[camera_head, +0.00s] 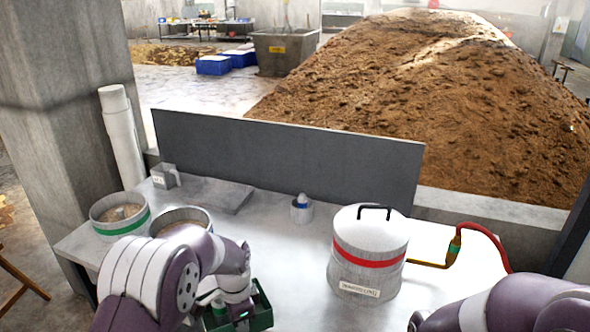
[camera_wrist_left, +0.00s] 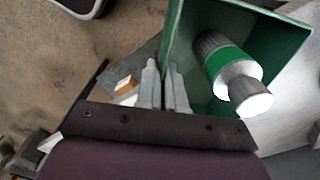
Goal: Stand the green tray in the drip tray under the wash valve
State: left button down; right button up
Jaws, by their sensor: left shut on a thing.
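The green tray (camera_head: 262,309) is an open-topped box at the bottom left of the head view, partly hidden by my left arm. My left gripper (camera_wrist_left: 163,82) is shut on one wall of it, as the left wrist view shows; the tray's green inside (camera_wrist_left: 292,48) lies to the right of the fingers. A grey bottle with a green band (camera_wrist_left: 222,66) is inside the tray. My right gripper is out of view; only its purple and white arm shows at bottom right. I cannot make out a drip tray or a wash valve for certain.
A lidded pot with a red band (camera_head: 370,252) stands right of the tray, by a brass valve (camera_head: 454,246) with a red hose. A green-banded pot (camera_head: 120,215), another pot (camera_head: 182,218) and a small cup (camera_head: 301,209) stand behind. A grey panel (camera_head: 285,155) backs the table.

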pick_arm(q)
jog(key=s+a+f+n, duration=0.1)
jog(key=a+f+n, duration=0.1)
jog(key=n, duration=0.2)
jog(key=s+a+f+n, duration=0.1)
jog(key=a+f+n, duration=0.1)
jog(key=n, duration=0.1)
jog(key=a+f+n, duration=0.2)
jog(key=n, duration=0.2)
jog(key=shift+s+a+n+p, duration=0.1)
jog(key=shift+s+n+p, duration=0.2)
jog(key=shift+s+p, duration=0.1)
jog(key=shift+s+a+f+n, duration=0.25)
jog(key=shift+f+n, duration=0.15)
jog(key=shift+n, duration=0.2)
